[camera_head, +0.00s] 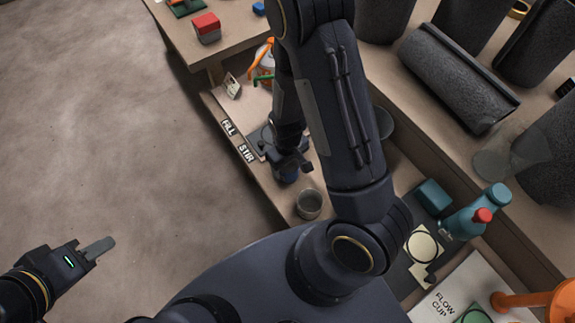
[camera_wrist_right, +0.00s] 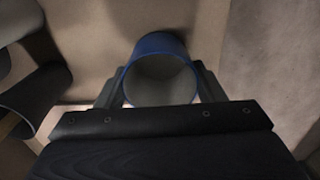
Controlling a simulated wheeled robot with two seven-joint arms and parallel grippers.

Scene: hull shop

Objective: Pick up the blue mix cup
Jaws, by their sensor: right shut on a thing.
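The blue mix cup (camera_wrist_right: 160,52) sits between the fingers of my right gripper (camera_wrist_right: 160,92) in the right wrist view, with its open, grey-lined mouth facing the camera. The fingers touch it on both sides. In the head view, my right gripper (camera_head: 289,166) is over the bench, and only a small dark blue part of the cup (camera_head: 288,177) shows under it. I cannot tell whether the cup touches the bench. My left gripper (camera_head: 100,248) is at the lower left over the floor, away from the cup. I see one finger shape and no clear gap.
A grey cup (camera_head: 308,204) stands close to my right gripper. FILL and STIR labels (camera_head: 238,140) mark the bench edge. Teal bottles (camera_head: 470,212) and a FLOW CUP sheet (camera_head: 447,300) are at right. Dark rolls (camera_head: 455,78) lie on the shelf. A red block (camera_head: 206,28) is at the back.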

